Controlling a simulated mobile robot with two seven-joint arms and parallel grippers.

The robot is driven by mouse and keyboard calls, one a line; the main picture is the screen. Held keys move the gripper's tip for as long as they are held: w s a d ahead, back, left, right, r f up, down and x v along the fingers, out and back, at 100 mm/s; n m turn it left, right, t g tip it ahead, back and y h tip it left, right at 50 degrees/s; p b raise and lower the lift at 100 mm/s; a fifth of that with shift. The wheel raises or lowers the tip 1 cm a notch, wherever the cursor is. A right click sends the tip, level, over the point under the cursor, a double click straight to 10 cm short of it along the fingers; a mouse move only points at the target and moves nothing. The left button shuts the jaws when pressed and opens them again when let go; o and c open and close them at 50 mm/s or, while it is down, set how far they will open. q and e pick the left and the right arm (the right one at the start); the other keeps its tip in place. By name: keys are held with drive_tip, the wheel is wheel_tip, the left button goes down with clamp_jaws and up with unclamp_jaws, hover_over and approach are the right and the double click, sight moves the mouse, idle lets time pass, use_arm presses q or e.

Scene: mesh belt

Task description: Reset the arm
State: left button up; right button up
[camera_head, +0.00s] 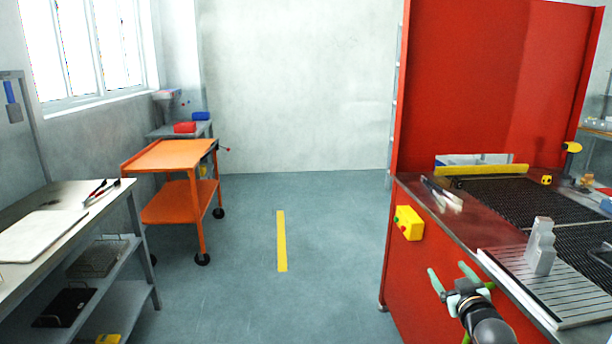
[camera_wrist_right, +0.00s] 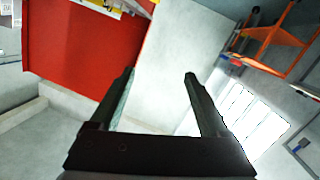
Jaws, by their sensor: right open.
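My right gripper (camera_head: 452,281) is in the lower right of the head view, in front of the red machine's side. Its green-tipped fingers are spread apart with nothing between them. In the right wrist view the right gripper (camera_wrist_right: 158,80) also shows open and empty, with the wall and floor behind it. My left gripper is not in view.
A red machine (camera_head: 470,90) with a dark mesh belt (camera_head: 510,205) stands at right. A grey stepped part (camera_head: 540,247) stands on its slatted plate (camera_head: 575,285). An orange cart (camera_head: 170,155) and workbench (camera_head: 112,203) are at left. The middle floor is clear.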

drive_tip(key=s+a+f+g+y, duration=0.15)
drive_tip(key=s+a+f, duration=0.25)
drive_tip(key=s+f, duration=0.4)
drive_tip(key=s+a+f+g+y, duration=0.15)
drive_tip(key=s+a+f, duration=0.25)
drive_tip(key=s+f, duration=0.45)
drive_tip(key=s+a+f+g, duration=0.2)
drive_tip(key=s+a+f, duration=0.3)
drive_tip(key=s+f, duration=0.3)
drive_tip(key=s+a+f+g, duration=0.1)
drive_tip(key=s+a, duration=0.1)
drive_tip(key=s, duration=0.5)
drive_tip(key=s+a+f+g, duration=0.1)
drive_tip(key=s+f, duration=0.1)
drive_tip(key=s, duration=0.4)
drive_tip(key=shift+s+a+f+y, duration=0.25)
drive_tip(key=shift+s+a+y, duration=0.1)
drive_tip(key=shift+y, duration=0.05)
